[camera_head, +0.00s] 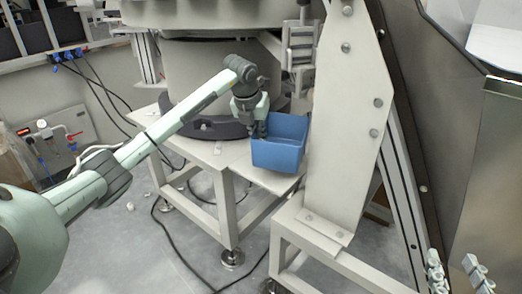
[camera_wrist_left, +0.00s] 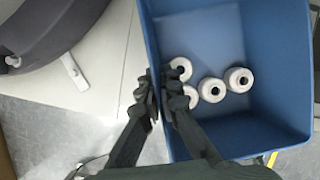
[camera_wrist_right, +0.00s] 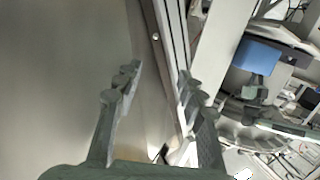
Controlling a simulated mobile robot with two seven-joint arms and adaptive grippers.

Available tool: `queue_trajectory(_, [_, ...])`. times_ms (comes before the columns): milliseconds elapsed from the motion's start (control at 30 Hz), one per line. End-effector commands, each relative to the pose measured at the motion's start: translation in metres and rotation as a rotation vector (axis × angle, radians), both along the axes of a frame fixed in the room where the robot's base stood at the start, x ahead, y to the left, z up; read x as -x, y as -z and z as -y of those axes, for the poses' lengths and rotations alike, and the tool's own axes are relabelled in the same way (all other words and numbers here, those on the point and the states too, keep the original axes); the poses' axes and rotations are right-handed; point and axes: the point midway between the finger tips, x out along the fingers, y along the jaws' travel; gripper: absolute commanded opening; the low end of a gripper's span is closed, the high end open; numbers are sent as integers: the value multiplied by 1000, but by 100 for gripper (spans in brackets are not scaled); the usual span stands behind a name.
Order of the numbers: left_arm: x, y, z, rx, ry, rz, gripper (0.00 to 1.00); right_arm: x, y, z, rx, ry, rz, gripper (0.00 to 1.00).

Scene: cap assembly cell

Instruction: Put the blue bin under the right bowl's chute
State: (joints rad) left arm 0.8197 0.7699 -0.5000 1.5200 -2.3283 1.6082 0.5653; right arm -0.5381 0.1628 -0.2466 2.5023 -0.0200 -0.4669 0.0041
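The blue bin (camera_head: 278,152) is at the right corner of the light table, below a metal bracket-like part; I cannot tell whether it rests on the table. My left gripper (camera_head: 258,132) is at its near left wall. In the left wrist view the fingers (camera_wrist_left: 160,92) are closed on the rim of the bin (camera_wrist_left: 225,130), one finger inside and one outside. Several pale round caps (camera_wrist_left: 211,91) lie in the bin. The bin also shows in the right wrist view (camera_wrist_right: 257,57). My right gripper (camera_wrist_right: 157,85) is open and empty. I cannot clearly make out the chute.
A large grey round bowl machine (camera_head: 210,75) stands on the light table (camera_head: 200,155). A pale slanted support plate (camera_head: 345,130) stands right of the bin. A metal panel (camera_head: 490,180) is near my right gripper. Cables lie on the floor.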

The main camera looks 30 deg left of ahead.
Motion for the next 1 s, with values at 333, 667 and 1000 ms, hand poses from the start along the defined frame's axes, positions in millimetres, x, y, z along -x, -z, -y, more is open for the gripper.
queue_trajectory(333, [-2, 34, 5, 1, 1, -3, 0, 0, -16, -8, -36, -15, 75, 40])
queue_trajectory(667, [-3, 43, 4, 0, 0, 1, 0, 1, -23, -10, -50, -20, 102, 40])
queue_trajectory(1000, [-2, 44, 4, -1, 1, 0, 26, 1, -25, -11, -53, -22, 109, 40])
